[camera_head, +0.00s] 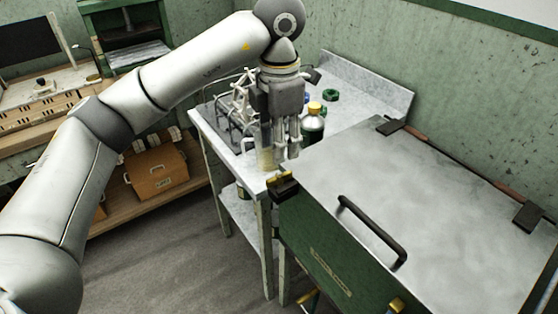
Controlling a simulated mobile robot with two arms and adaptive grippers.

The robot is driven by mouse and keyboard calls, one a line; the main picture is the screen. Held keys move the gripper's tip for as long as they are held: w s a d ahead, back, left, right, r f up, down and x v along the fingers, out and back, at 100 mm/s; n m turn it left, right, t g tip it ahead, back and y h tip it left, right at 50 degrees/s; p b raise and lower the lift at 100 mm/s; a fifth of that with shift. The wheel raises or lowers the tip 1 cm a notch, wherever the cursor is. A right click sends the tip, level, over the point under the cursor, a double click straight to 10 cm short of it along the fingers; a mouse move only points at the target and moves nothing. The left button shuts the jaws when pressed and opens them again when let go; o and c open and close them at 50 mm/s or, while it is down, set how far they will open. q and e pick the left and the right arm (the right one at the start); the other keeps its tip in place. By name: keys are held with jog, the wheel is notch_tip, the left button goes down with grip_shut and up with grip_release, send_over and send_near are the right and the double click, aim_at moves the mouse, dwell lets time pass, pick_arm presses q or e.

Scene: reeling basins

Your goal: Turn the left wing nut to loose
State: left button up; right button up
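A green chest with a grey metal lid (420,190) stands at the right, its lid down. At the lid's near left corner is a dark clamp with a small brass piece, which looks like the left wing nut (285,177). Its exact angle is too small to tell. Another brass piece (396,305) shows at the chest's front edge, partly cut off by the frame. My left gripper (286,157) points down just above and behind the left wing nut, apart from it. Its fingers look separated, with nothing visible between them. My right gripper is not in view.
A dark bar handle (372,230) stands up from the lid. Behind the gripper, a grey table (375,95) holds a wire rack, a dark bottle with a yellow cap (313,122) and a green ring (331,95). A wooden box (157,173) sits on a low shelf at left.

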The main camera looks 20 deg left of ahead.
pick_arm(q)
notch_tip(320, 180, up, 3)
jog(key=shift+r, duration=0.15)
jog(key=shift+c, duration=0.2)
